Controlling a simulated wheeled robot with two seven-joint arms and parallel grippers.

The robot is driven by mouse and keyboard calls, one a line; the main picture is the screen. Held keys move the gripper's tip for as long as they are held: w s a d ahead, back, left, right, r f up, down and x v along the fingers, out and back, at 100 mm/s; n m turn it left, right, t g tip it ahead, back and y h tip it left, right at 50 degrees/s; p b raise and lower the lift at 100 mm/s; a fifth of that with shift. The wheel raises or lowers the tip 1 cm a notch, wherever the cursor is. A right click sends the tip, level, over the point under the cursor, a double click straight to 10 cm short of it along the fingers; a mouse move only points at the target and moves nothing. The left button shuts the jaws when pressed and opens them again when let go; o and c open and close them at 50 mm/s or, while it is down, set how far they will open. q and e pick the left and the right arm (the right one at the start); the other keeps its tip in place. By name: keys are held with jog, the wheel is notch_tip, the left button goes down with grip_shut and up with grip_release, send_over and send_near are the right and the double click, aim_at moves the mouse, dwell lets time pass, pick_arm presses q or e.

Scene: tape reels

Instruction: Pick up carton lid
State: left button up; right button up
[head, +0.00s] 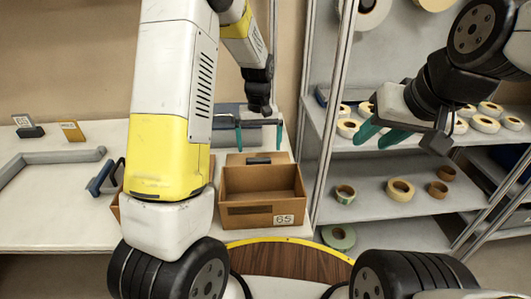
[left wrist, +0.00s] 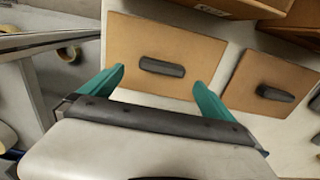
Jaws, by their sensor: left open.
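A flat brown carton lid (head: 240,158) with a dark bar handle lies on the table just behind the open carton (head: 262,195) labelled 65. In the left wrist view the lid (left wrist: 165,48) shows between the fingertips, its handle (left wrist: 162,67) crosswise. My left gripper (head: 259,138) is open and empty above the lid, fingers on either side of the handle, apparently not touching. A second lid (left wrist: 268,84) with a handle lies beside it in the left wrist view; my left arm seems to hide it in the head view. My right gripper (head: 380,136) is open and empty before the shelves.
A shelf rack (head: 375,180) with several tape reels stands right of the table. A second carton (head: 116,207) is mostly hidden behind my left arm. A grey angled bar (head: 50,157), a blue-and-black tool (head: 103,178) and small label cards (head: 72,131) lie on the table's left.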

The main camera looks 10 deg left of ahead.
aim_at(258, 158)
pick_arm(q)
jog(key=f, duration=0.4)
jog(key=shift+s+a+f, duration=0.15)
jog(key=shift+s+f, duration=0.05)
jog(key=shift+s, duration=0.05)
jog(key=shift+c, duration=0.2)
jog(key=c, duration=1.8)
